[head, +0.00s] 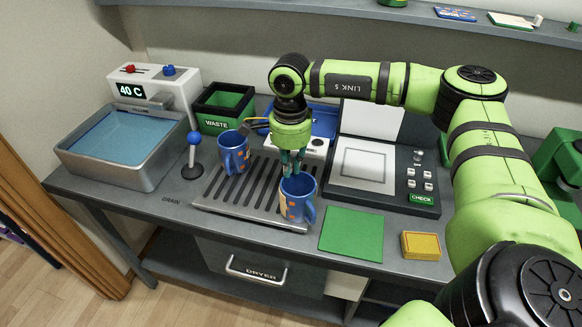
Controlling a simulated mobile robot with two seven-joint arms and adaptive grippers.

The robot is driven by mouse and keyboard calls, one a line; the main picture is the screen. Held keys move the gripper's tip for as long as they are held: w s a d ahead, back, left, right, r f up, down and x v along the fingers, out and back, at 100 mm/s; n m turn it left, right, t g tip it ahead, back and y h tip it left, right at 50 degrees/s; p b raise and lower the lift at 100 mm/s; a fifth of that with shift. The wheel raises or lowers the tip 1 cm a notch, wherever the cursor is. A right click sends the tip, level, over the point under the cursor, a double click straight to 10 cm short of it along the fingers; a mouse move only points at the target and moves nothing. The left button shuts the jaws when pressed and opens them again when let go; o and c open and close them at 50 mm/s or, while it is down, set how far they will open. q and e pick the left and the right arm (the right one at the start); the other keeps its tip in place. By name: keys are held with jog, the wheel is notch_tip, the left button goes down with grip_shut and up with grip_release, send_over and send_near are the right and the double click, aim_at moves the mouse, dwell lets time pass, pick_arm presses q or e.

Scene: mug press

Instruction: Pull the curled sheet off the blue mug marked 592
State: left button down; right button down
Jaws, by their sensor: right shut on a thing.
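Two blue mugs with orange patches are on the slatted drain tray (215,199). One blue mug (296,207) is at the tray's right front corner, its handle to the right. The other blue mug (236,160) stands further back left. No number 592 can be read on either, and I cannot make out a separate curled sheet. My right gripper (291,172) points down at the nearer mug's rim and appears shut on that mug; the fingertips are partly hidden at the rim. My left gripper is not in view.
A water basin (118,139) marked 40 C stands at the left, beside a blue-knobbed lever (193,140). A green waste bin (224,106) is behind. A check station (365,165), a green mat (352,234) and a yellow block (421,246) lie to the right.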

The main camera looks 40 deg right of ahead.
notch_tip(320, 180, up, 10)
jog(key=b, duration=0.2)
jog(key=shift+f+b, duration=0.25)
jog(key=shift+b, duration=0.05)
notch_tip(320, 180, up, 5)
jog(key=p, duration=0.3)
jog(key=shift+p, duration=0.4)
